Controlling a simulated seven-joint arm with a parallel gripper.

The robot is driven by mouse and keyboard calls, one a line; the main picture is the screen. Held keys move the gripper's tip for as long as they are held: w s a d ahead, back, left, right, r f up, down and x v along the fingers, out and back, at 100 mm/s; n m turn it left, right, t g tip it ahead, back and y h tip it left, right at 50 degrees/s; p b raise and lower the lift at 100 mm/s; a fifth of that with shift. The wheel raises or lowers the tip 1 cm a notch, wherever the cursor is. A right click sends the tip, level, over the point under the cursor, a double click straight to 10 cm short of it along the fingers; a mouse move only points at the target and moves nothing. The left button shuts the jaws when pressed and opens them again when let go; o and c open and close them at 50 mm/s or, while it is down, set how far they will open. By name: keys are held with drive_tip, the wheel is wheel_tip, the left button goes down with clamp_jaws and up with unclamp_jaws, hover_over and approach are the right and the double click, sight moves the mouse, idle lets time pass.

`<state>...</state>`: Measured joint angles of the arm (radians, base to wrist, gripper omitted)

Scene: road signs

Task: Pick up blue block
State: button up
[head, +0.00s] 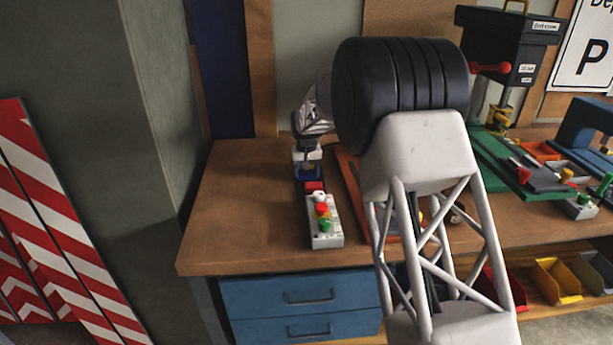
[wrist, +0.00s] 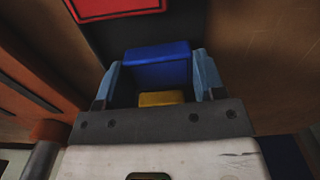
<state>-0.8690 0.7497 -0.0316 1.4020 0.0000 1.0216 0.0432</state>
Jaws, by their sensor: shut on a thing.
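The blue block (wrist: 158,66) sits between the two light-blue fingers of my gripper (wrist: 157,75) in the wrist view, held from both sides. In the head view my gripper (head: 307,170) points down over the bench, and a small patch of the blue block (head: 308,176) shows at its tip. The block is largely hidden there. I cannot tell whether it is clear of the surface below. A yellow piece (wrist: 161,98) shows behind the block, near the gripper's palm.
Bare wooden bench (head: 240,220) lies left.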

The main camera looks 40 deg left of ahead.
sight(306, 172)
drive_tip(key=shift+r, duration=5.05)
drive_tip(key=shift+d+r, duration=0.1)
drive_tip(key=shift+r, duration=0.05)
